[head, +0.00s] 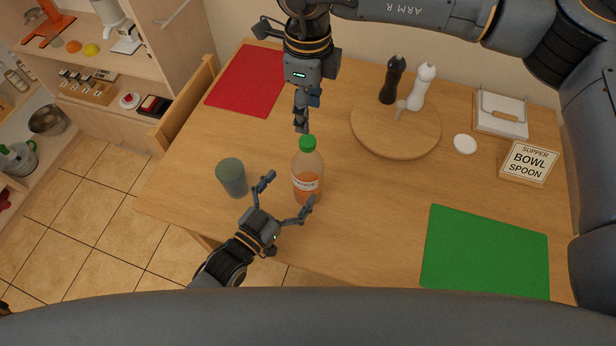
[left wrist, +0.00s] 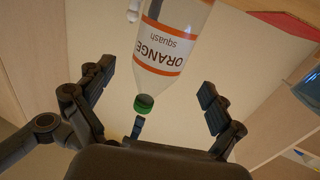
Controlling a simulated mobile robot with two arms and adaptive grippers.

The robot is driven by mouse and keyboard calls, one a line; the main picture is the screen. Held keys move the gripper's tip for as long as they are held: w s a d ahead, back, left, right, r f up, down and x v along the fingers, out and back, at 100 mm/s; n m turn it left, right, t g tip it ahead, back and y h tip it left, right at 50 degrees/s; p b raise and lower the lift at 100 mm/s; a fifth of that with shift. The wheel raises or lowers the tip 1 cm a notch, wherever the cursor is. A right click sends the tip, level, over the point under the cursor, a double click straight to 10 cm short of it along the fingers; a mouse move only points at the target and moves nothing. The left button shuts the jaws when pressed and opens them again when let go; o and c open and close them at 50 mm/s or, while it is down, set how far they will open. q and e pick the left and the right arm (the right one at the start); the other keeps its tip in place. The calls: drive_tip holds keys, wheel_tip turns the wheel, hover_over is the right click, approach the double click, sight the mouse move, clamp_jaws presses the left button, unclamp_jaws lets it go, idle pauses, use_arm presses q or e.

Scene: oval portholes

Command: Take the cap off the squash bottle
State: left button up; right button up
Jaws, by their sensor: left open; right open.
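A blue-grey tumbler (head: 231,176) stands left of the bottle, close to my left gripper. Behind right is a round board (head: 375,135) with dark and white mills. A red mat (head: 243,82) and a green mat (head: 485,258) lie flat.

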sight(306, 169)
use_arm(q)
drive_tip(key=x, duration=0.6)
drive_tip(key=shift+w+d, duration=0.1)
drive_tip(key=shift+d, duration=0.1)
